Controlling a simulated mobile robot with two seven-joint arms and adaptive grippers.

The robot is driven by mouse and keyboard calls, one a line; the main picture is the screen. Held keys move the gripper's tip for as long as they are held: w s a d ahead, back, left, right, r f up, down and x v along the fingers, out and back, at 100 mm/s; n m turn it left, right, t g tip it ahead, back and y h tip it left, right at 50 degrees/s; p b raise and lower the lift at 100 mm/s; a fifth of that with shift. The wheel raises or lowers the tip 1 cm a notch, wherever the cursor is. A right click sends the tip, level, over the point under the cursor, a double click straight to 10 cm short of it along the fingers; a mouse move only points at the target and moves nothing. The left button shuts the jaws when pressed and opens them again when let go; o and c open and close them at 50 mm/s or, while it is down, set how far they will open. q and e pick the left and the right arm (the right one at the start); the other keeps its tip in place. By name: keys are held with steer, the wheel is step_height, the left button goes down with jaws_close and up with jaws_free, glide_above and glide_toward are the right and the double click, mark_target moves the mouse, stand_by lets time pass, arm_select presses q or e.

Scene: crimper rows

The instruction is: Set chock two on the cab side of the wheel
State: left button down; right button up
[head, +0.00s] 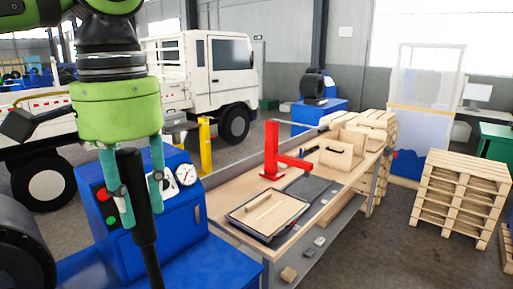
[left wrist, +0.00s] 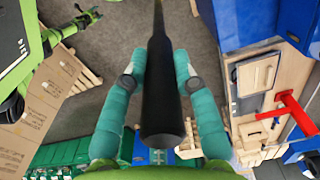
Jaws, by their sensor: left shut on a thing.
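My left gripper (head: 142,205) is shut on a long black rod-like thing (head: 140,180), with a teal finger on either side. The rod's lower end runs out of the head view at the bottom. The left wrist view shows the black rod (left wrist: 160,95) between the fingers (left wrist: 160,68). The white truck's cab (head: 228,62) stands behind, with a dark front wheel (head: 235,124) under it and another wheel (head: 46,187) further left. I cannot make out a chock at either wheel. A small green arm end (left wrist: 85,18), perhaps my right gripper, shows in the left wrist view, too small to read.
A blue machine with gauges (head: 165,215) is close behind the gripper. A wooden workbench (head: 225,205) with a red press (head: 272,150) stands right of it. Pallets (head: 460,195) are stacked at the right. A yellow post (head: 205,145) stands near the front wheel. Floor between bench and pallets is clear.

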arm_select(q)
steer(key=a+f+n, duration=0.2)
steer(key=f+n, duration=0.1)
steer(key=f, duration=1.3)
steer(key=w+a+f+n, duration=0.1)
steer(key=f+n, duration=0.3)
steer(key=f, duration=1.3)
steer(key=shift+a, duration=0.35)
steer(key=shift+d, duration=0.15)
steer(key=shift+r, duration=0.1)
